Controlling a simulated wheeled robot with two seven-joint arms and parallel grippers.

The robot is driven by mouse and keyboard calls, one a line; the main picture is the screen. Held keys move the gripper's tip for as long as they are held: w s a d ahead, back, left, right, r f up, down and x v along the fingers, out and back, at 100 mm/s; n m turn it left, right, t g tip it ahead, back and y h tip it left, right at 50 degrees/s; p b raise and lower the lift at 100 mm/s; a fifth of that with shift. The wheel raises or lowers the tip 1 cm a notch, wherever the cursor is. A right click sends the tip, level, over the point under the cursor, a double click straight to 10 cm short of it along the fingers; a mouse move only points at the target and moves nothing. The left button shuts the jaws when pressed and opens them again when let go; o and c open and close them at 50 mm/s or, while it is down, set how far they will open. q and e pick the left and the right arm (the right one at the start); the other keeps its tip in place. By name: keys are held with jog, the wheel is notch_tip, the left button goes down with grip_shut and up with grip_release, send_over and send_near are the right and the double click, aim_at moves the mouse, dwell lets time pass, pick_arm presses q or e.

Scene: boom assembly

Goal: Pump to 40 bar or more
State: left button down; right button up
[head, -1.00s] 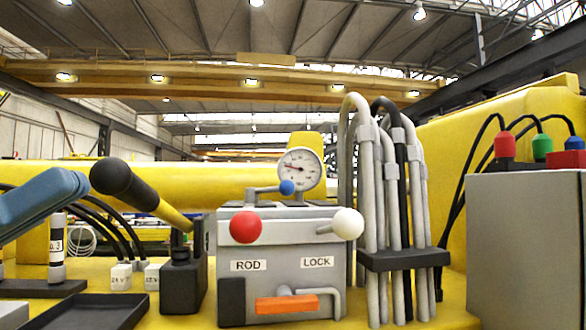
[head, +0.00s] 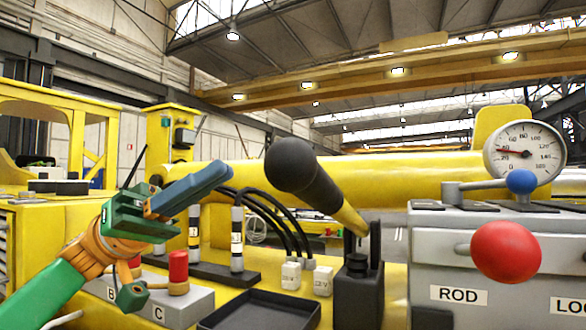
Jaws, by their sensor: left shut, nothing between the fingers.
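The pump lever has a thick black grip (head: 305,172) and a yellow shaft (head: 351,222). It tilts up and to the left from the black pump base (head: 358,295). The round white gauge (head: 524,150) is at the right; its needle points left and slightly up, on the low side of the scale, but I cannot read the exact value. My left gripper (head: 224,174), with blue fingers on a green and orange wrist, is shut and empty. Its fingertips are left of the black grip, with a visible gap in the picture. My right gripper is out of view.
A grey valve box (head: 425,250) with a red knob (head: 506,252), a blue knob (head: 521,181) and a ROD label stands right of the pump. A black tray (head: 262,312) lies in front. Black hoses (head: 278,212) and a red-capped post (head: 178,268) stand near my left arm.

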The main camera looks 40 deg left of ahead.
aim_at(280, 162)
pick_arm(q)
jog(key=d, duration=0.3)
jog(key=d+r+p, duration=0.1)
jog(key=d, duration=0.2)
jog(key=d+r, duration=0.1)
jog(key=d, duration=0.3)
jog(key=shift+w+p, duration=0.4)
jog(key=shift+w+a+f, duration=0.15)
jog(key=shift+a+f, duration=0.05)
jog(key=shift+f, duration=0.1)
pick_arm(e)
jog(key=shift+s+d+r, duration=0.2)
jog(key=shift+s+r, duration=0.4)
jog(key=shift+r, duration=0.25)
pick_arm(q)
jog(key=shift+d, duration=0.15)
